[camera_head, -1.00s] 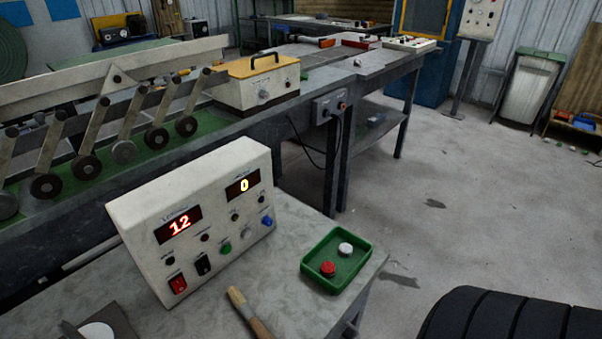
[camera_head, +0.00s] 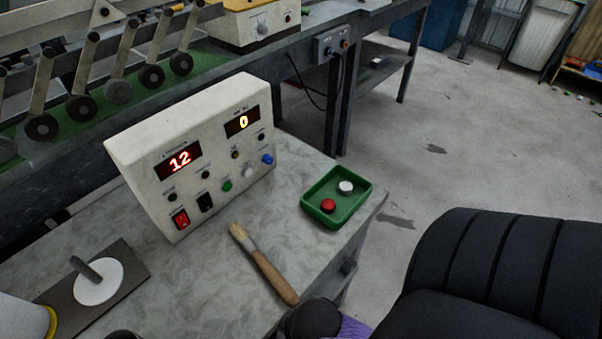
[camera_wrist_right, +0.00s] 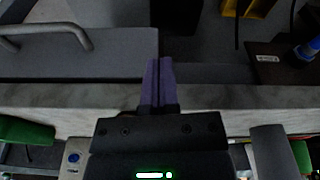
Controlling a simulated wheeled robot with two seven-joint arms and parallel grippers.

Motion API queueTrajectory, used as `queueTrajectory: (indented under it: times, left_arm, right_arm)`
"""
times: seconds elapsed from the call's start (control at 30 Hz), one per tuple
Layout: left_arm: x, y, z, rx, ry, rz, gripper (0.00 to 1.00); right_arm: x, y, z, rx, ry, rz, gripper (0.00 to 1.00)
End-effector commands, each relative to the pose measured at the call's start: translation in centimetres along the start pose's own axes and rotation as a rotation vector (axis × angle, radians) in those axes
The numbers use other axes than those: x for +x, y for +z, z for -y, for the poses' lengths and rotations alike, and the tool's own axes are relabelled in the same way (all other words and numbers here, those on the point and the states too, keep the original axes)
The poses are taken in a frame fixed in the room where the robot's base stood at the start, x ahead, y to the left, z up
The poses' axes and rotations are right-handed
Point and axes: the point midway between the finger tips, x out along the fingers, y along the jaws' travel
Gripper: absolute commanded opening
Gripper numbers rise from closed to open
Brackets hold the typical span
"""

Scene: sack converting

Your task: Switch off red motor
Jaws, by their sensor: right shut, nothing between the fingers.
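A cream control box (camera_head: 200,150) stands on the bench in the head view. Its left display shows a red 12 and its right display a yellow 0. Further right are a green button (camera_head: 227,185), a light knob and a blue knob (camera_head: 267,159). My right gripper (camera_wrist_right: 161,62) shows in the right wrist view with its purple fingers shut and empty. A dark and purple part at the head view's bottom edge is cut off. My left gripper is not in view.
A green tray (camera_head: 312,209) with a red and a white button lies right of the box. A wooden-handled brush (camera_head: 272,276) lies in front. A dark plate with a white disc (camera_head: 98,284) is at the left. A black chair (camera_head: 480,265) stands at the right.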

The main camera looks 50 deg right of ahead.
Motion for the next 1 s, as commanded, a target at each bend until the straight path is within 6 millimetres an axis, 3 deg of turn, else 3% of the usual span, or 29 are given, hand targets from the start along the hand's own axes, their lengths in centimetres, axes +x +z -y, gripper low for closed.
queueTrajectory:
  times: [0.1,0.3,0.87,1.0]
  left_arm:
    - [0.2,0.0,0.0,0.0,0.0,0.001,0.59]
    - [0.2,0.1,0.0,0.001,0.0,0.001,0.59]
    - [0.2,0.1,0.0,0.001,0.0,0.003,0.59]
    - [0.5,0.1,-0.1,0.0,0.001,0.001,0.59]
  right_arm:
    - [1.9,0.7,0.1,-0.002,-0.002,0.014,0.0]
    - [3.7,1.4,0.1,-0.004,-0.003,0.022,0.0]
    - [4.1,1.5,0.2,0.004,-0.004,0.019,0.0]
    - [5.7,1.0,0.5,0.097,-0.016,-0.044,0.0]
